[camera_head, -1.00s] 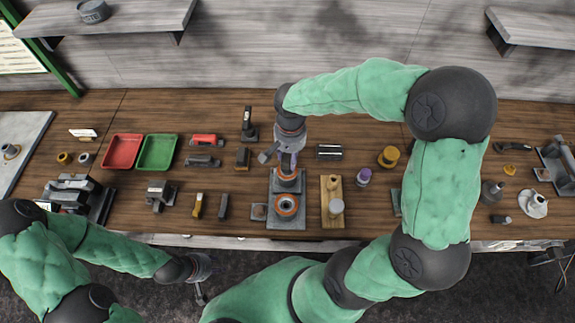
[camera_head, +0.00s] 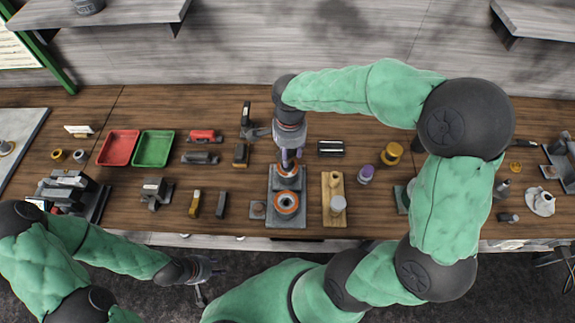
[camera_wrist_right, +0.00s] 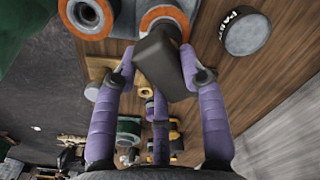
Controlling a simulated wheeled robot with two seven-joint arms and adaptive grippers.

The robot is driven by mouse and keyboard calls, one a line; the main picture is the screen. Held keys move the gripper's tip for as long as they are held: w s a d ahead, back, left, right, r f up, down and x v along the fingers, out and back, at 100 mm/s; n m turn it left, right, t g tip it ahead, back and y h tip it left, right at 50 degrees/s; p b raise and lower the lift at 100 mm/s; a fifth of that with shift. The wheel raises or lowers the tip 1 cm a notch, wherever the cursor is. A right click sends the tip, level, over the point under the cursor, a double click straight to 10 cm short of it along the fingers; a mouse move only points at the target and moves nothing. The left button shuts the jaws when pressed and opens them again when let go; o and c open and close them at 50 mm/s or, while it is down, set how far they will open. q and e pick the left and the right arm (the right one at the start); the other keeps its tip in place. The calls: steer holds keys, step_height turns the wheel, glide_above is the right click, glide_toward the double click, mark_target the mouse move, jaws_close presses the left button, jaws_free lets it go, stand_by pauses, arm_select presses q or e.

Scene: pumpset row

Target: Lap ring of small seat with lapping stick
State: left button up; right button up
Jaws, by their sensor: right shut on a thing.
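A dark grey fixture plate (camera_head: 286,222) holds two seats with orange rings. The smaller seat (camera_head: 289,169) is at the back, partly hidden under my right gripper. The larger seat (camera_head: 286,203) is in front. My right gripper (camera_head: 288,160) points down over the small seat. In the right wrist view its purple fingers (camera_wrist_right: 163,68) are shut on the dark grey lapping stick (camera_wrist_right: 160,62), whose far end overlaps the small seat's orange ring (camera_wrist_right: 160,14); contact cannot be told. My left gripper (camera_head: 206,271) hangs empty in front of the table edge, its fingers apart.
A wooden block (camera_head: 327,215) with upright pieces stands right of the fixture. Red (camera_head: 119,148) and green (camera_head: 155,150) trays lie to the left. A dark tin (camera_wrist_right: 245,32) stands near the small seat. A purple-topped bottle (camera_head: 366,174) and yellow jar (camera_head: 391,153) are to the right.

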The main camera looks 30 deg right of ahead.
steer(key=shift+a+m, duration=0.1)
steer(key=shift+m, duration=0.2)
steer(key=shift+n+p, duration=0.35)
steer(key=shift+n, duration=0.75)
steer(key=n, duration=0.2)
steer(key=n+p, duration=0.1)
steer(key=n, duration=0.3)
steer(key=shift+w+d, duration=0.1)
steer(key=shift+d, duration=0.15)
steer(key=m+b, duration=0.1)
steer(key=m, duration=0.1)
steer(key=shift+a+f+m, duration=0.1)
steer(key=shift+m, duration=0.3)
steer(key=m+b, duration=0.1)
steer(key=m, duration=0.3)
steer(key=shift+a, duration=0.1)
steer(key=shift+m, duration=0.7)
